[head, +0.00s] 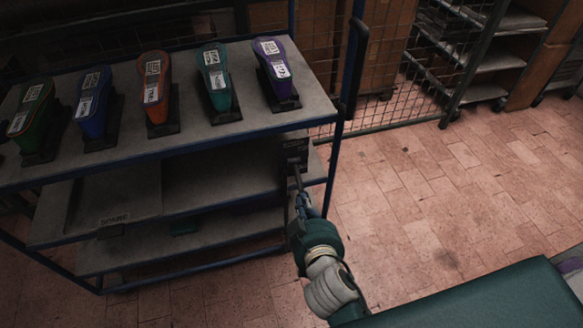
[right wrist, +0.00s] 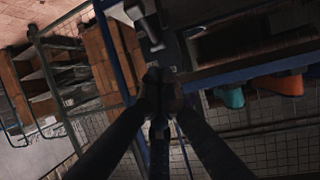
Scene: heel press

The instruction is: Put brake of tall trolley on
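The tall trolley (head: 150,157) has a blue frame and grey shelves and stands at the left of the head view. A dark box with small labels (head: 294,150) sits at its right end, under the top shelf. My right gripper (head: 299,187) reaches up to just below this box; contact cannot be told. In the right wrist view its fingertips (right wrist: 160,78) come together, with nothing clearly held. A pale grey lever-like part (right wrist: 148,27) shows beyond the tips, apart from them. I cannot tell whether it is the brake. My left gripper is not in view.
Several coloured shoe-shaped pieces, among them a purple one (head: 274,69) and an orange one (head: 155,85), stand on the top shelf. A wire mesh fence (head: 375,75) and a rack (head: 490,55) are behind. The tiled floor (head: 440,180) to the right is clear.

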